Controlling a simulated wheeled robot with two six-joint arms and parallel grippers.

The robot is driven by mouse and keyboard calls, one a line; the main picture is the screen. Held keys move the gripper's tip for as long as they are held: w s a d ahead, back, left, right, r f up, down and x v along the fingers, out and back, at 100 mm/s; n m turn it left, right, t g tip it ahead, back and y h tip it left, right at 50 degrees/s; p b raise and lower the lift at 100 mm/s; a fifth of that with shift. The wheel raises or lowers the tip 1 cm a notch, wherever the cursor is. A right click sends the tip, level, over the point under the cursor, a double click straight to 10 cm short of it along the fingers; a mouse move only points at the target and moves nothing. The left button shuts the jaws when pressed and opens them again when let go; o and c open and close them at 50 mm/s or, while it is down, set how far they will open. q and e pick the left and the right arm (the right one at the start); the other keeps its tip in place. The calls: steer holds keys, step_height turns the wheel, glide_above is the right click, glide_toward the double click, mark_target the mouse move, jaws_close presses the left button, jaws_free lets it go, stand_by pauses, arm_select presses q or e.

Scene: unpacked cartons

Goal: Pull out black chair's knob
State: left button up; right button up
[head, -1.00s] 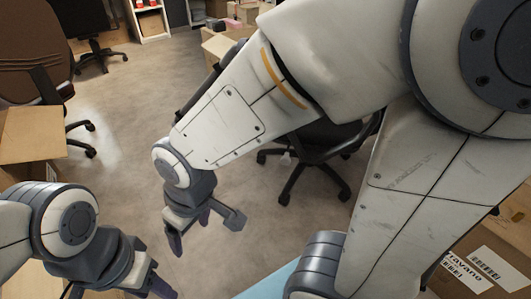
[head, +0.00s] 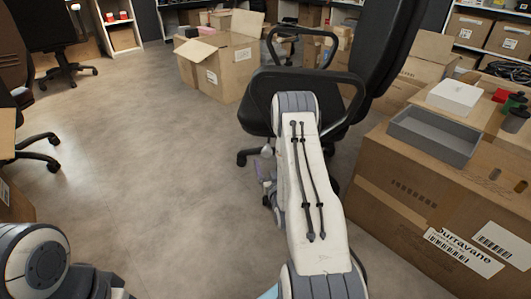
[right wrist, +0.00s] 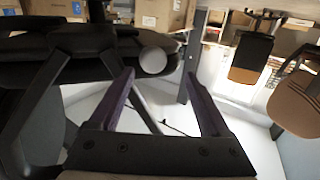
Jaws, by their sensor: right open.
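The black chair (head: 378,48) stands in the middle right of the head view, its seat and base partly hidden behind my right arm. Its small pale round knob (head: 267,151) shows below the left side of the seat. In the right wrist view the knob (right wrist: 153,60) appears as a grey-white disc just beyond the fingertips, between their lines. My right gripper (right wrist: 160,74) is open and empty, its purple fingers apart, with no visible contact. In the head view the right gripper (head: 265,178) is small and partly hidden beside my forearm. My left gripper's fingers are outside the view.
A large carton (head: 400,205) with a grey tray (head: 434,137) on it stands close to the right of my arm. An open carton (head: 222,68) is behind the chair. Other chairs (head: 60,40) are at the left. The floor (head: 150,150) between is clear.

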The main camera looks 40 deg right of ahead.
mark_target(266, 149)
steer(key=shift+s+d+f, duration=0.2)
steer(key=shift+s+d, duration=0.1)
steer(key=shift+d, duration=0.1)
steer(key=shift+w+d+b, duration=0.2)
steer(key=shift+w+b, duration=0.05)
steer(key=shift+b, duration=0.05)
steer(key=b+x, duration=0.4)
steer(key=x, duration=0.4)
steer(key=shift+w+d+r, duration=0.25)
steer(key=shift+w+d, duration=0.1)
steer(key=shift+w, duration=0.35)
jaws_close()
